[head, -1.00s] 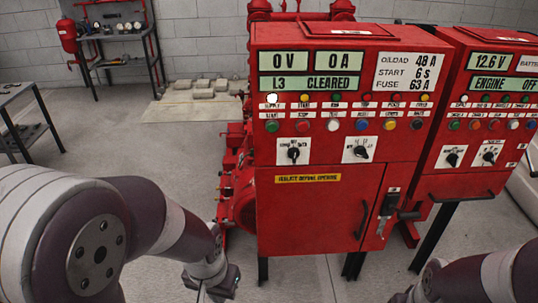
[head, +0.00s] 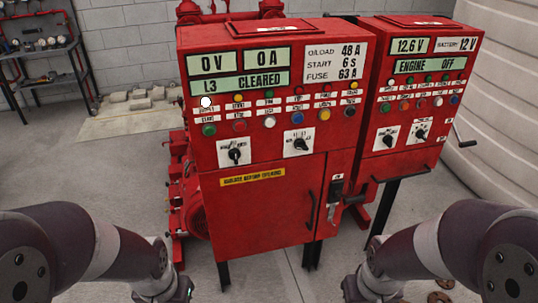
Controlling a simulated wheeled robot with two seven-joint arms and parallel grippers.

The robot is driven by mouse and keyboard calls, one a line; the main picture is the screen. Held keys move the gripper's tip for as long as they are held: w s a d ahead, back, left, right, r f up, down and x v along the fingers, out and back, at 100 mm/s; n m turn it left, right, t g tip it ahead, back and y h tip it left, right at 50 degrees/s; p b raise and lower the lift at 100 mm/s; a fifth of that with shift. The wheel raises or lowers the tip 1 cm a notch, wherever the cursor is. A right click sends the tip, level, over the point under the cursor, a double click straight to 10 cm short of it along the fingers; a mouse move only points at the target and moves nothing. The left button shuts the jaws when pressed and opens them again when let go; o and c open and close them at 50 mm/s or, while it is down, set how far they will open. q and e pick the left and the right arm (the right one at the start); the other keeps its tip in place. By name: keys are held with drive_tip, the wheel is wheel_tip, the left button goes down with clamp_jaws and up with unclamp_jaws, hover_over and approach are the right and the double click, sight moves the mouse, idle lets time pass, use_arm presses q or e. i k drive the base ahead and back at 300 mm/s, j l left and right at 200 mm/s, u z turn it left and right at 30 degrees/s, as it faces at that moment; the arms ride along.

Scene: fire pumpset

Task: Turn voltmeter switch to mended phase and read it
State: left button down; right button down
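The red pump control panel (head: 250,215) stands upright in front of me. Its voltage display (head: 212,64) reads 0 V, the current display (head: 267,57) 0 A, and the line below (head: 250,82) L3 CLEARED. Two black rotary switches on white plates, a left one (head: 234,153) and a right one (head: 299,144), sit below the buttons; their labels are too small to read. My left gripper (head: 174,291) is low at the bottom edge, left of the panel. My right gripper (head: 366,290) is low at the bottom edge, right of centre. Both are apart from the switches, with fingers unclear or cut off.
A second red panel (head: 410,100) reading ENGINE OFF adjoins on the right. The door handle (head: 312,212) and a side lever (head: 334,190) stick out from the first panel. Red pump parts (head: 185,215) stand at its left. Grey floor (head: 90,170) is clear at left.

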sight(299, 143)
drive_tip(key=i+l, duration=0.1)
drive_tip(key=l, duration=0.6)
drive_tip(key=i+l, duration=0.1)
drive_tip(key=l, duration=0.55)
drive_tip(key=k+z, duration=0.05)
